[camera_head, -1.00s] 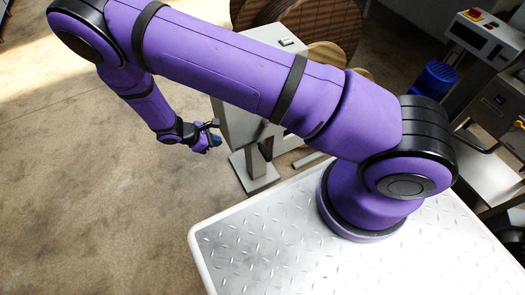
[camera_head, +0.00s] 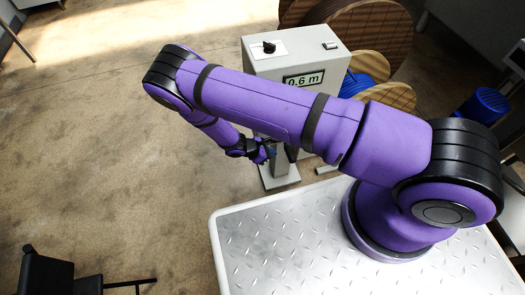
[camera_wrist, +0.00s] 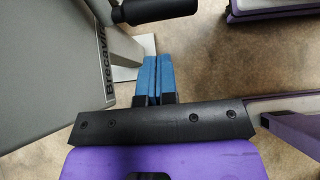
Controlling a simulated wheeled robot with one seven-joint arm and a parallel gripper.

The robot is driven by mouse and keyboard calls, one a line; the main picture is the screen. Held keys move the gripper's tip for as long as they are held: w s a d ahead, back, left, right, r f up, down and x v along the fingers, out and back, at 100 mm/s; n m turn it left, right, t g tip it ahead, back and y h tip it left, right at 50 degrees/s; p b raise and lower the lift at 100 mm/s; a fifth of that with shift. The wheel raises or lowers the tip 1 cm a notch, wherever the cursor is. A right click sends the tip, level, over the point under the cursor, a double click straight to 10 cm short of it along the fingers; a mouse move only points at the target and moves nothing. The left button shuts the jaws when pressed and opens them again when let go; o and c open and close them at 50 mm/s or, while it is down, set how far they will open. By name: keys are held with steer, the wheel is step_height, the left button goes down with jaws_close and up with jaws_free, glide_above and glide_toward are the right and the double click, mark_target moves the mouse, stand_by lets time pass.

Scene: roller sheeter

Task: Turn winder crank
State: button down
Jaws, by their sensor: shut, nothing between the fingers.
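The winder (camera_head: 272,68) is a pale grey cabinet with a display reading 0.6 m and a black knob on top. Its grey side also fills the left of the wrist view (camera_wrist: 55,75). The black crank handle (camera_wrist: 150,11) shows at the top of the wrist view, just beyond my fingertips and apart from them. My gripper (camera_wrist: 153,60) has two blue fingers lying together, empty. In the head view my gripper (camera_head: 270,152) is small, in front of the winder's lower part. My arm hides part of the cabinet, and the crank is hard to make out there.
Large wooden reels (camera_head: 370,30) stand behind the winder, with a blue coil (camera_head: 356,84) beside it. A blue bin (camera_head: 485,104) is at the right. A black chair-like object (camera_head: 50,272) is at lower left. The concrete floor (camera_head: 110,140) at left is open.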

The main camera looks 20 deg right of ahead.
steer(key=shift+d+f, duration=0.3)
steer(key=shift+d, duration=0.5)
steer(key=shift+d+f, duration=0.3)
steer(key=shift+d, duration=0.45)
steer(key=shift+d+f, duration=0.3)
steer(key=shift+d, duration=0.5)
steer(key=shift+f, duration=0.1)
steer(key=shift+d+f, duration=0.45)
steer(key=shift+d, duration=0.05)
